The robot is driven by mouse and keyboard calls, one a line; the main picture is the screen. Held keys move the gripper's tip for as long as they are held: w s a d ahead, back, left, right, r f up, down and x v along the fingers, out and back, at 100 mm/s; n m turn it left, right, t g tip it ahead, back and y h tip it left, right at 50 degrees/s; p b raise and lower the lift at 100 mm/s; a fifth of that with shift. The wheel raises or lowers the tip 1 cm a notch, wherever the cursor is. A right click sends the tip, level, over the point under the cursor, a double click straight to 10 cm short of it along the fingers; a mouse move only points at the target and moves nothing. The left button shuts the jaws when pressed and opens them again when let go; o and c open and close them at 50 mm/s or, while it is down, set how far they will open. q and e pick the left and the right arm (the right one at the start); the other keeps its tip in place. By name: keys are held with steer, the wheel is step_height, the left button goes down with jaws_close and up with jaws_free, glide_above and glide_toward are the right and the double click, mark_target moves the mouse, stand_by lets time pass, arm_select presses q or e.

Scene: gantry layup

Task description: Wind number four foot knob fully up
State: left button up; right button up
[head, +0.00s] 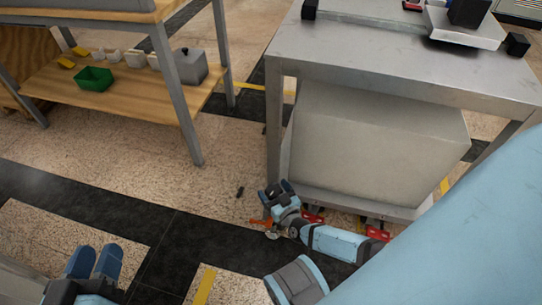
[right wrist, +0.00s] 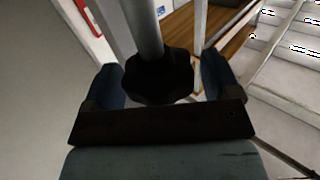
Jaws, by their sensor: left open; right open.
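A black lobed foot knob (right wrist: 158,77) sits at the end of a grey metal post (right wrist: 141,25) in the right wrist view. My right gripper (right wrist: 162,82) is open, with one dark blue finger on each side of the knob; I cannot tell whether either finger touches it. No number shows on the knob. In the head view my right gripper (head: 279,189) is low, by the bottom of the front left leg (head: 274,130) of the steel table, and hides the knob. My left gripper (head: 93,263) is open and empty at the lower left, away from the table.
The steel table (head: 400,65) has a big grey box (head: 375,150) under it. Red parts (head: 377,233) show low along its front. A small dark object (head: 240,191) lies on the floor. A wooden shelf (head: 130,95) holds a green bin (head: 94,78). Floor between is clear.

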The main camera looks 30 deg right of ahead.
steer(key=shift+c, duration=0.9)
steer(key=c, duration=0.8)
steer(key=shift+o, duration=0.2)
steer(key=shift+d+n+y, duration=0.1)
steer(key=shift+n+y, duration=0.3)
